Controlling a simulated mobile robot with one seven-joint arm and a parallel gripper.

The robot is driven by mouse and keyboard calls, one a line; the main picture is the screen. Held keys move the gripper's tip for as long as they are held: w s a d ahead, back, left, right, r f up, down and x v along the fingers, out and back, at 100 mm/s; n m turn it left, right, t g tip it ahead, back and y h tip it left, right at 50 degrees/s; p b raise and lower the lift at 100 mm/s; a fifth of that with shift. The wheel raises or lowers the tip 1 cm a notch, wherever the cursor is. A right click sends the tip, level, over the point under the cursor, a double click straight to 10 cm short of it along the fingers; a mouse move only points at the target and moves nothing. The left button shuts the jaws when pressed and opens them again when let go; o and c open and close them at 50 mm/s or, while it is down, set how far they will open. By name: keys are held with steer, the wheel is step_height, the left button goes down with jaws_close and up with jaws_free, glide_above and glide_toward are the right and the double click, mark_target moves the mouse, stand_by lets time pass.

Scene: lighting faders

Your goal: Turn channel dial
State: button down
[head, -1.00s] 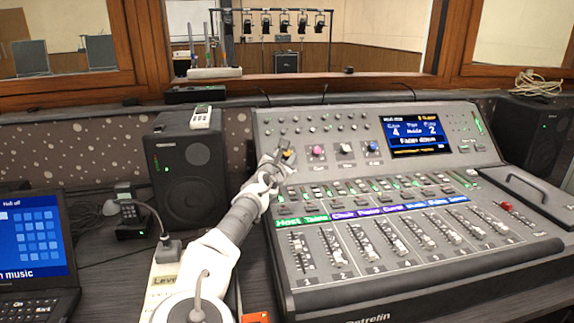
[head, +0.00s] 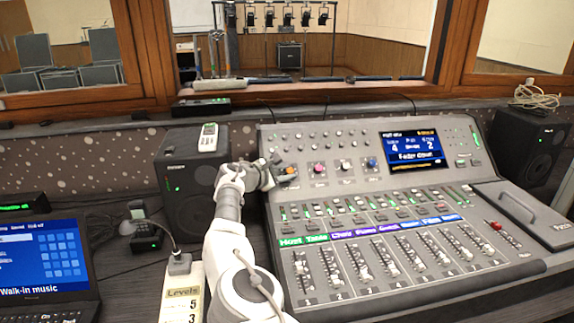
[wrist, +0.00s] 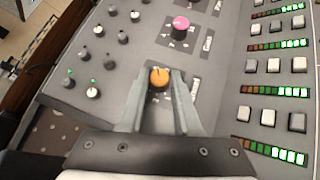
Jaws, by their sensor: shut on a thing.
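The sloped grey mixing console (head: 300,185) has a row of coloured dials below its upper knobs. The orange dial (wrist: 160,77) is at the left end of the row, and it also shows in the head view (head: 291,170). My gripper (wrist: 159,88) is shut on the orange dial, with one finger on each side. In the head view my gripper (head: 280,176) reaches the dial from the left and hides part of its surround. The console screen (head: 412,150) shows the numbers 4 and 2 and seems to read "Fader down". Dial labels are too small to read.
A pink dial (wrist: 181,27) is beside the orange one, with white (head: 346,165) and blue (head: 372,163) dials further right. Faders (head: 362,272) fill the console's front. A speaker (head: 190,175) stands behind my arm; a laptop (head: 45,262) is at left.

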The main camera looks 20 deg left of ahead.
steer(key=shift+a+r, duration=0.1)
steer(key=shift+r, duration=0.05)
stand_by(0.4)
steer(key=c, duration=0.6)
jaws_free()
steer(key=p+v, duration=0.1)
steer(key=v, duration=1.6)
steer(key=shift+a+r+p, duration=0.1)
steer(key=shift+a+p, duration=0.05)
steer(key=shift+p, duration=0.2)
